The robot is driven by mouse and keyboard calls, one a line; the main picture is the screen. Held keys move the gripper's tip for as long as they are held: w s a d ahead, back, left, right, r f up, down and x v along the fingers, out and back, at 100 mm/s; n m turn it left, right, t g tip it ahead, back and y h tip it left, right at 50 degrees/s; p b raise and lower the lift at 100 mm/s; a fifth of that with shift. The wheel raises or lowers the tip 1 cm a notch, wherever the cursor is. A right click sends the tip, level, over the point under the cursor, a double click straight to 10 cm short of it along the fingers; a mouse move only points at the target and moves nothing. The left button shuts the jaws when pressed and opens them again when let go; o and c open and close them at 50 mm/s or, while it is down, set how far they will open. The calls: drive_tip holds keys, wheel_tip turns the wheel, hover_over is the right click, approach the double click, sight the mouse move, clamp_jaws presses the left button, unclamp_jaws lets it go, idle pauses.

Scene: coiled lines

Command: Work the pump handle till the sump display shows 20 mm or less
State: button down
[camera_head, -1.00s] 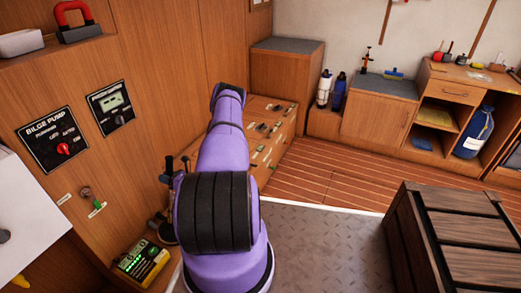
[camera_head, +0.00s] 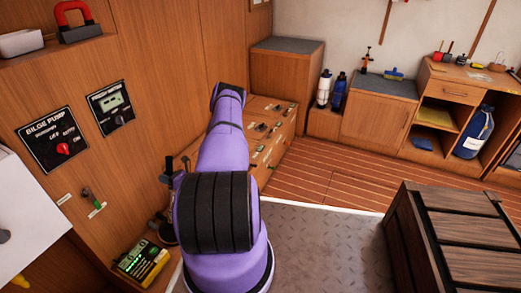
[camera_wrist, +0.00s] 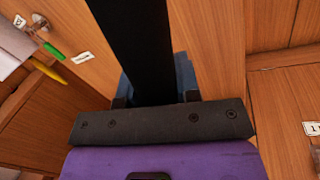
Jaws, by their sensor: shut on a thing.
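The pump handle is a long black bar (camera_wrist: 135,50) in the wrist view, running up out of the top of the picture. My gripper (camera_wrist: 155,96) is shut on it, with a finger at each side of the bar. In the head view a black upright part (camera_head: 168,170) shows just left of my purple arm, which hides the gripper and most of the pump.
The bilge pump switch panel (camera_head: 54,140) with a red knob is left of the display. A yellow-and-black box with green lights (camera_head: 142,262) sits low beside my arm. A dark wooden crate (camera_head: 455,235) stands at right. Floor between is clear.

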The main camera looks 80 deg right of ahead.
drive_tip(key=shift+s+a+f, duration=0.1)
drive_tip(key=shift+a+f, duration=0.2)
drive_tip(key=shift+f, duration=0.1)
drive_tip(key=a+n, duration=0.1)
drive_tip(key=w+a, duration=0.1)
drive_tip(key=a, duration=0.1)
drive_tip(key=a+n, duration=0.1)
drive_tip(key=a, duration=0.1)
drive_tip(key=shift+w+a+r+n+g, duration=0.2)
drive_tip(key=shift+r+n+g, duration=0.1)
drive_tip(key=shift+r+g, duration=0.1)
drive_tip(key=shift+w+a+f+n, duration=0.15)
drive_tip(key=shift+a+n, duration=0.25)
drive_tip(key=shift+a, duration=0.4)
drive_tip(key=c, duration=0.8)
unclamp_jaws()
drive_tip(key=shift+d, duration=0.1)
drive_tip(key=shift+o, duration=0.3)
drive_tip(key=shift+w, duration=0.1)
